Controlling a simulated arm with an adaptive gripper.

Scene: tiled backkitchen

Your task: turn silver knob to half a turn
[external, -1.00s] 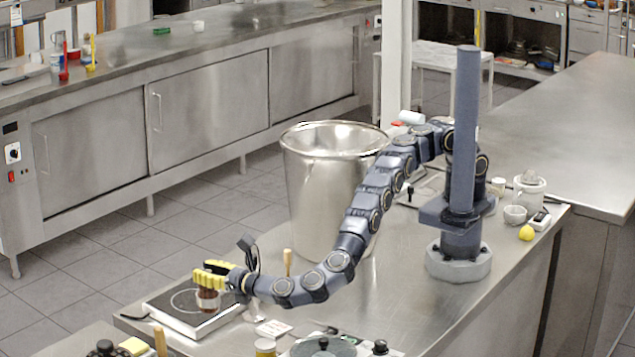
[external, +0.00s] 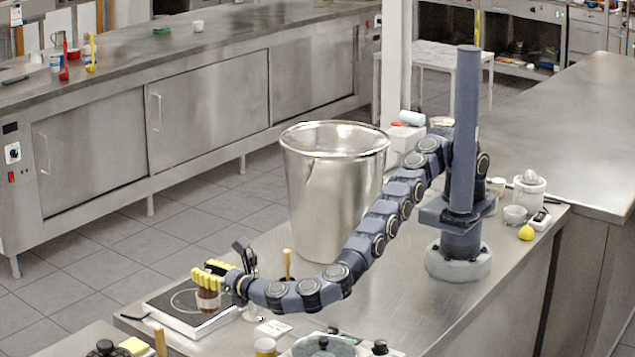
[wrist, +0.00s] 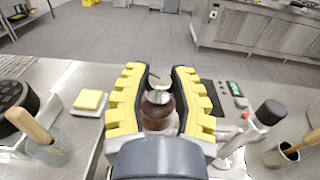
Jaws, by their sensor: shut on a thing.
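My gripper (external: 208,278), with yellow ribbed fingers, is at the left end of the steel counter, over the hot plate (external: 168,316). In the wrist view its two fingers (wrist: 158,92) stand either side of a small brown jar-like body (wrist: 157,120) with a silver top (wrist: 158,97), which looks like the silver knob. The gripper is shut on this silver part. The brown body (external: 208,303), with a pale band, shows below the fingers in the external view. It looks upright. The fingers hide most of the silver part there, so its turn angle cannot be read.
A large steel pot (external: 330,190) stands behind my arm. In the wrist view a yellow sponge (wrist: 90,99) and a glass holding a wooden handle (wrist: 50,150) lie left; a black-capped thing (wrist: 270,112) and a cup (wrist: 280,155) stand right.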

